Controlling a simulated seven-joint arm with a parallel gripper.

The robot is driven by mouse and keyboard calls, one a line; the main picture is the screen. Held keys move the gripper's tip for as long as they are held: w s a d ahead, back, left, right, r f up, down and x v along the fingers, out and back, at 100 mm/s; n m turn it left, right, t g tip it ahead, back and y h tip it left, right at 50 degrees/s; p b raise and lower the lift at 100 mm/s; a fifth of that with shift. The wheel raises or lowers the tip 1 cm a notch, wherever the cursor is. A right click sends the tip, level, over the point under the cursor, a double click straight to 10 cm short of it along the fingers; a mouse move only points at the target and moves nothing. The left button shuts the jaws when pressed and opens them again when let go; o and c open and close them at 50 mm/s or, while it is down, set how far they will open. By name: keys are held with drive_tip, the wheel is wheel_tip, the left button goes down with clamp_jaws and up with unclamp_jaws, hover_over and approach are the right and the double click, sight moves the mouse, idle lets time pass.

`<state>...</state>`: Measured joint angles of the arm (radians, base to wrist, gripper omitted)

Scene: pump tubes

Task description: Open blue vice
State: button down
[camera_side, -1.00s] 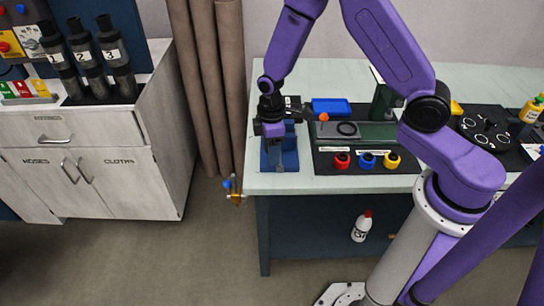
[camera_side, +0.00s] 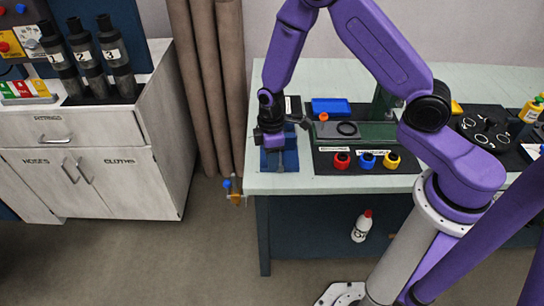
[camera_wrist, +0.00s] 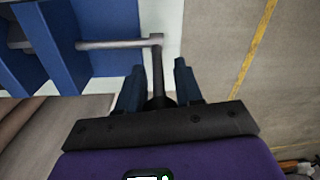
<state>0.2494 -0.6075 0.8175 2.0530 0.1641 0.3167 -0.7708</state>
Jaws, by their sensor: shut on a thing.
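The blue vice (camera_side: 291,157) stands at the front left corner of the workbench. In the wrist view the vice's blue body (camera_wrist: 105,22) fills the upper left. Its grey screw rod (camera_wrist: 112,44) sticks out to the right and ends in a dark grey handle bar (camera_wrist: 157,62). My gripper (camera_wrist: 158,75) has one finger on each side of this handle and is shut on it. In the side view my gripper (camera_side: 272,148) is over the vice and partly hides it. The gap between the vice's jaws cannot be judged from these views.
A dark tray (camera_side: 330,166) with red, blue and yellow caps lies right of the vice. A blue tray (camera_side: 331,106) is behind it. A bottle (camera_side: 362,226) stands on the lower shelf. The floor in front of the bench's left end is clear.

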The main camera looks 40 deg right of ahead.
drive_tip(key=shift+w+a+f+g+h, duration=0.2)
drive_tip(key=shift+w+a+g+h, duration=0.15)
drive_tip(key=shift+g+h, duration=0.15)
drive_tip(key=shift+w+a+f+g+h, duration=0.2)
drive_tip(key=shift+f+g+h, duration=0.1)
drive_tip(key=shift+g+h, duration=0.4)
drive_tip(key=shift+w+a+f+g+h, duration=0.15)
drive_tip(key=shift+w+f+g+h, duration=0.1)
drive_tip(key=shift+g+h, duration=0.45)
drive_tip(key=c, duration=0.9)
unclamp_jaws()
